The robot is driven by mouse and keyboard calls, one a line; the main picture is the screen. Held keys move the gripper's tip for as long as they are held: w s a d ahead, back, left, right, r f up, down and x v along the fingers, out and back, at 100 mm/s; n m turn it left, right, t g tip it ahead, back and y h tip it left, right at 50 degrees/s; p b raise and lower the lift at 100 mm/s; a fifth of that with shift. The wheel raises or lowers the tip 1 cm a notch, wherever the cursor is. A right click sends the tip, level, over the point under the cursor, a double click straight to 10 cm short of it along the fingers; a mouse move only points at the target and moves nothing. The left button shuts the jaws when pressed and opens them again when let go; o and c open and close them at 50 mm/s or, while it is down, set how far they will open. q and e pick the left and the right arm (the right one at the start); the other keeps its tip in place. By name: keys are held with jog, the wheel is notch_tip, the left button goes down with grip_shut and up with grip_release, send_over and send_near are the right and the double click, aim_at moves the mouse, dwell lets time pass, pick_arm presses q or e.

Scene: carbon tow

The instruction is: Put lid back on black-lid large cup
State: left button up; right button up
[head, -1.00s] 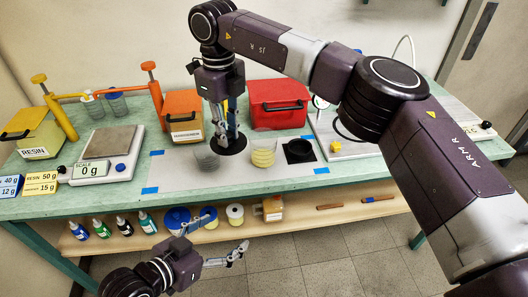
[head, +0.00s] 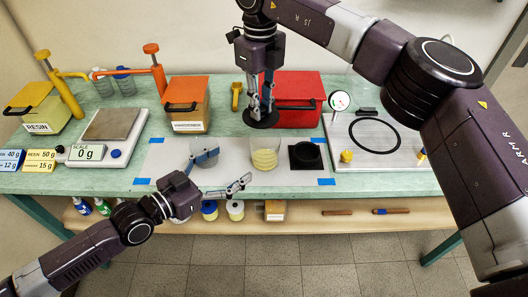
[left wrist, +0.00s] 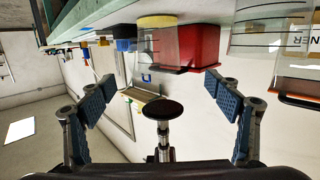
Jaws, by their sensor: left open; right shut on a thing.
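A round black lid (head: 261,118) is held by my right gripper (head: 261,103), above the table and just behind a clear cup with yellow contents (head: 264,158). My right gripper is shut on the lid. The lid also shows upside down in the left wrist view (left wrist: 163,109), near the yellow-filled cup (left wrist: 180,45). Another clear cup (head: 209,163) with greyish contents stands to the left, partly behind a finger of my left gripper (head: 226,171). My left gripper is open and empty at the table's front side, with its fingers at both sides in the left wrist view (left wrist: 160,84).
A black square holder (head: 305,165) stands right of the cups on the taped grey mat (head: 165,160). Behind are an orange-lidded hardener box (head: 187,108) and a red box (head: 300,92). A scale (head: 108,130) is left; a plate with a black ring (head: 350,155) is right.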

aim_at(274, 139)
pick_arm(q)
jog(key=x, duration=0.4)
jog(key=shift+d, duration=0.1)
pick_arm(e)
jog(key=shift+w+d+f, duration=0.3)
jog(key=shift+w+d, duration=0.25)
jog(key=shift+d, duration=0.25)
pick_arm(q)
jog(key=x, duration=0.8)
jog(key=shift+w+d+f, duration=0.15)
jog(key=shift+w+d, duration=0.05)
jog(key=shift+d, duration=0.05)
pick_arm(e)
jog(key=shift+a, duration=0.15)
pick_arm(q)
jog(key=shift+w+d, duration=0.1)
jog(key=shift+w, duration=0.05)
pick_arm(e)
jog(key=shift+s+a+r, duration=0.1)
jog(key=shift+s, duration=0.05)
pick_arm(q)
jog(key=shift+c, duration=0.3)
jog(key=c, duration=1.7)
jog(key=shift+c, duration=0.4)
pick_arm(e)
jog(key=shift+f, duration=2.5)
